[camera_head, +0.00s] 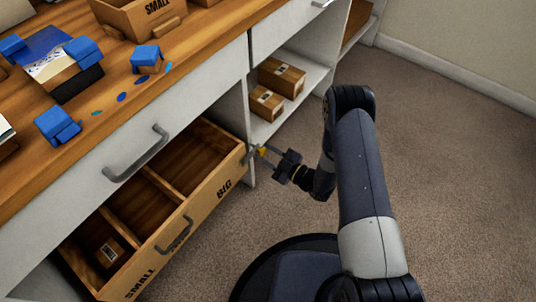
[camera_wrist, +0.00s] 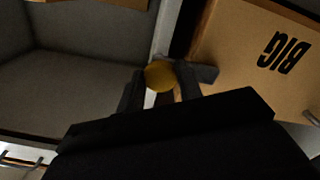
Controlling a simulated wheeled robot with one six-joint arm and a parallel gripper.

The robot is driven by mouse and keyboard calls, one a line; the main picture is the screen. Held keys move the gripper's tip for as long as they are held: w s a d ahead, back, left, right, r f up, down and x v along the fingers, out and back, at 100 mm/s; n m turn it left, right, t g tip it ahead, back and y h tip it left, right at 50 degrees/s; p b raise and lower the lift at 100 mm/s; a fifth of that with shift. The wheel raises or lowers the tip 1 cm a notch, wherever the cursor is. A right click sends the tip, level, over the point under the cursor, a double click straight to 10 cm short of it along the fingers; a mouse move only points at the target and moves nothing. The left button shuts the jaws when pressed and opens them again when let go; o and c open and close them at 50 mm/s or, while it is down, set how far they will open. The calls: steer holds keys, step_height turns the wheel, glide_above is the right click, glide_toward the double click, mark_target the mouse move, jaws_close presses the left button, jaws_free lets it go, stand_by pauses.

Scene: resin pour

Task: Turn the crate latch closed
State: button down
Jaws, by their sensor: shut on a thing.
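The wooden crate (camera_head: 205,192), marked BIG and SMALL, sits pulled out of the white cabinet like a drawer. Its BIG front shows in the wrist view (camera_wrist: 252,55). The crate latch has a round yellow knob (camera_head: 262,151), beside the crate's right front corner on the cabinet's upright. My gripper (camera_head: 270,156) is shut on this knob (camera_wrist: 159,76); the fingers lie on either side of it in the wrist view (camera_wrist: 160,92). A dark grey bar (camera_wrist: 204,72) reaches from beside the knob over the edge of the crate front; the fingers partly hide its joint.
The crate has a grey handle (camera_head: 174,234) and a small box (camera_head: 108,252) in one compartment. Cartons (camera_head: 281,77) stand on the open shelf to the right. Blue blocks (camera_head: 146,57) lie on the wooden worktop (camera_head: 205,60). The carpet (camera_head: 440,130) at right is clear.

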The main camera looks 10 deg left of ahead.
steer(key=c, duration=1)
jaws_free()
steer(key=shift+d, duration=0.1)
steer(key=p+v, duration=0.2)
steer(key=v, duration=0.8)
steer(key=shift+s+d+p, duration=0.2)
steer(key=shift+d+p, duration=0.05)
steer(key=shift+p, duration=0.15)
steer(key=b+x, duration=0.2)
steer(key=x, duration=0.8)
steer(key=shift+w+a+b, duration=0.1)
steer(key=shift+a+b, duration=0.15)
steer(key=shift+b, duration=0.15)
steer(key=shift+w+a, duration=0.1)
steer(key=shift+a, duration=0.05)
